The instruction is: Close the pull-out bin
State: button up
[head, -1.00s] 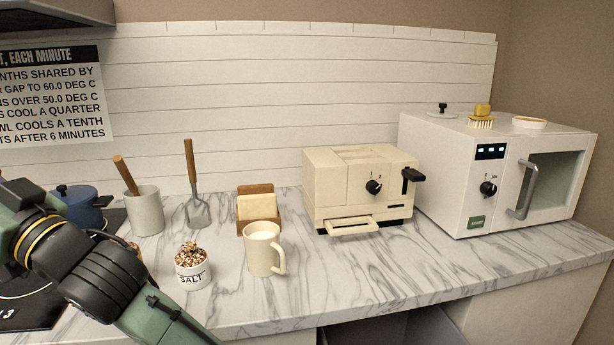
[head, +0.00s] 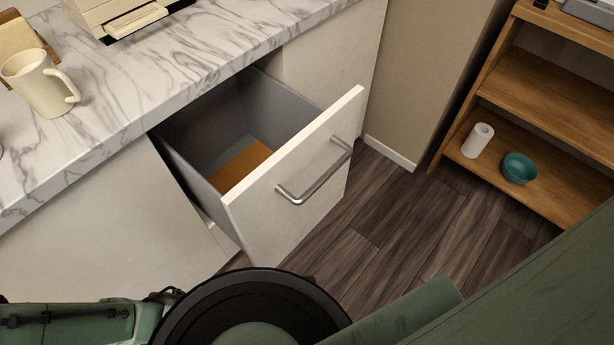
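The pull-out bin (head: 299,179) stands open below the marble counter, its cream front panel well out from the cabinet face. A metal bar handle (head: 317,176) runs across the upper part of the front. The grey inside walls (head: 290,103) show, with a flat orange-brown piece (head: 241,166) at the bottom. My green and black arm parts cross the bottom of the head view, nearer to me than the bin. My gripper is not in view.
The marble counter (head: 165,75) overhangs the cabinet, with a cream mug (head: 38,84) near its edge. A wooden shelf (head: 560,128) at the right holds a teal bowl (head: 519,168) and a white roll (head: 477,140). Wood floor (head: 400,215) between bin and shelf is clear.

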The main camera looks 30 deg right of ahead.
aim_at(266, 162)
jog(key=k+l+z, duration=0.15)
jog(key=z, duration=0.35)
jog(key=k+l+z, duration=0.15)
jog(key=z, duration=0.35)
